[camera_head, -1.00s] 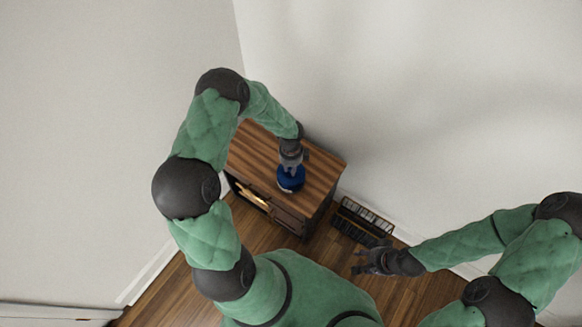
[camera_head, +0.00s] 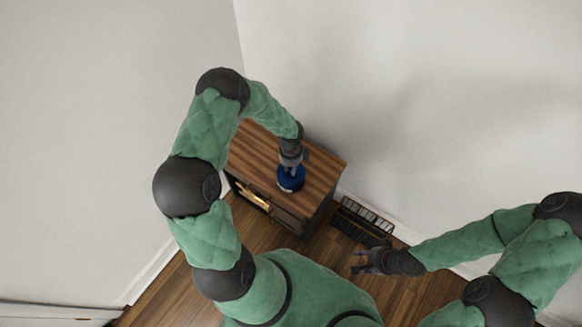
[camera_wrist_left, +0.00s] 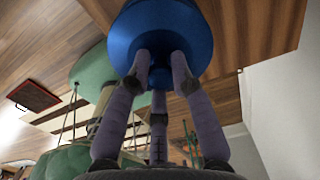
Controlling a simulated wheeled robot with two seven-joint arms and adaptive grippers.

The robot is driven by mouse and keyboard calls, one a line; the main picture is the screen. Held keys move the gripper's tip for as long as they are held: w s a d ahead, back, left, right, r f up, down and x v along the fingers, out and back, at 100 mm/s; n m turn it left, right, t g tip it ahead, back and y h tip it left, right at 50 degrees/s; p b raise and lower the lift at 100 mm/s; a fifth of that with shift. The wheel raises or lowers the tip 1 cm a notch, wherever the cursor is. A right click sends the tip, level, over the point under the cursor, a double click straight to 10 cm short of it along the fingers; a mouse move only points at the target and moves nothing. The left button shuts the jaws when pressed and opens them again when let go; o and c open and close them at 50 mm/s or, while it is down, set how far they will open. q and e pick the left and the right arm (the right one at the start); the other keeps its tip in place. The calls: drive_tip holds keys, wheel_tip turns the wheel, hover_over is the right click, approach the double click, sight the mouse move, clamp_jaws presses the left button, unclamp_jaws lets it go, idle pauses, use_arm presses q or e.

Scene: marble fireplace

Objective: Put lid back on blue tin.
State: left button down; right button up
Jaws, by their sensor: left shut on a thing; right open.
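A blue tin (camera_head: 291,180) stands on top of a small wooden cabinet (camera_head: 322,168), with my left gripper (camera_head: 291,166) right above it. In the left wrist view, the fingers of my left gripper (camera_wrist_left: 160,75) are closed around a small part at the middle of a round blue lid (camera_wrist_left: 135,30). The lid hides what lies behind it, so I cannot tell whether it is seated on the tin. My right gripper (camera_head: 362,262) is open and empty, off to the right of the cabinet and away from the tin.
The cabinet has an open front shelf with a light-coloured item (camera_head: 253,194) in it. A dark slatted rack (camera_head: 362,218) stands by the wall to the right. White walls close in behind and to the left. The wooden floor (camera_head: 190,270) in front is partly clear.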

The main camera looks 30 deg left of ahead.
idle(0.4)
use_arm(q)
drive_tip(key=c, duration=1)
unclamp_jaws()
drive_tip(key=shift+o, duration=0.2)
drive_tip(key=o, duration=0.4)
drive_tip(key=shift+r+p, duration=2.9)
drive_tip(key=shift+r, duration=0.6)
clamp_jaws()
